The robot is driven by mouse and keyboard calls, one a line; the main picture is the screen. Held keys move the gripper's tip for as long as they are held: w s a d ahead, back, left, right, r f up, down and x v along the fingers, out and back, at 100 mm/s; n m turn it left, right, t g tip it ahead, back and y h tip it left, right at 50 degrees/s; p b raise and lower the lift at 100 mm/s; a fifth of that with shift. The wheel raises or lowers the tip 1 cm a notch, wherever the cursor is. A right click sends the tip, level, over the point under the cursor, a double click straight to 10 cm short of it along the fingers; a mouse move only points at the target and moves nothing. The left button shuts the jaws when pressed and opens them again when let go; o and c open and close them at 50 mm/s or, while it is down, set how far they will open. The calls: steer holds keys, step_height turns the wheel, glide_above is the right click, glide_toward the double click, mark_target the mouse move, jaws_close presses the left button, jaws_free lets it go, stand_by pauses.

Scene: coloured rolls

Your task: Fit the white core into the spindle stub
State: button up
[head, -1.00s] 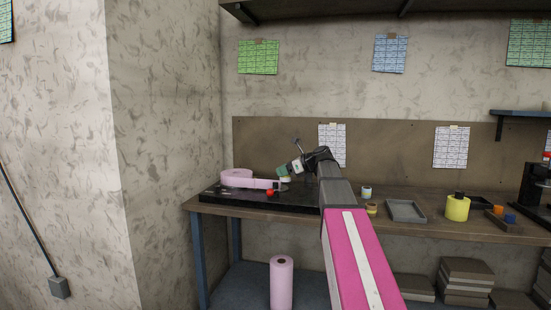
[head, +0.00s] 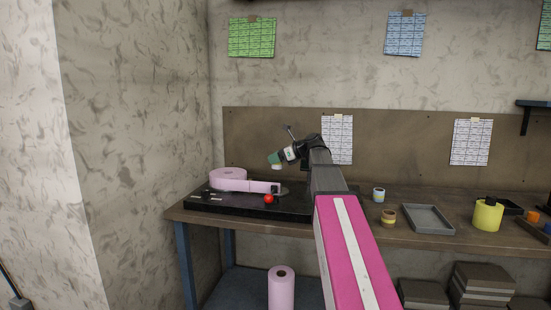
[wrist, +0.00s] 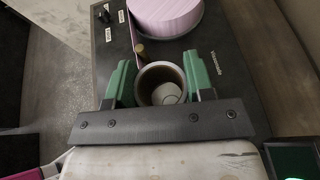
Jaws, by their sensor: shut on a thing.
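My gripper (head: 275,161) has green fingers, and they are shut on the white core (head: 277,167), a short tube. The wrist view shows the core (wrist: 163,80) upright between the fingers (wrist: 162,85), its brown inside open towards me. A pale round shape shows down through its bore; I cannot tell if it is the stub. In the head view the core hangs above the right end of the black machine (head: 232,202), clear of it. The spindle stub seems to be at the grey spot (head: 282,191) below the core, too small to make out.
A pink roll (head: 228,176) lies on the machine, its strip running right. A red knob (head: 268,198) is at the front edge. The wrist view shows a small brass post (wrist: 140,51) beside the core.

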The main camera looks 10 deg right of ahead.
glide_above(276, 184)
steer(key=shift+w+f, duration=0.15)
steer(key=shift+f, duration=1.3)
steer(key=shift+w+f, duration=0.1)
steer(key=shift+f, duration=1.35)
steer(key=shift+f, duration=2.05)
stand_by(1.5)
steer(key=o, duration=1)
steer(key=v, duration=1)
steer(key=shift+s+d+r, duration=0.1)
steer(key=shift+s+d, duration=0.05)
steer(key=shift+d, duration=0.2)
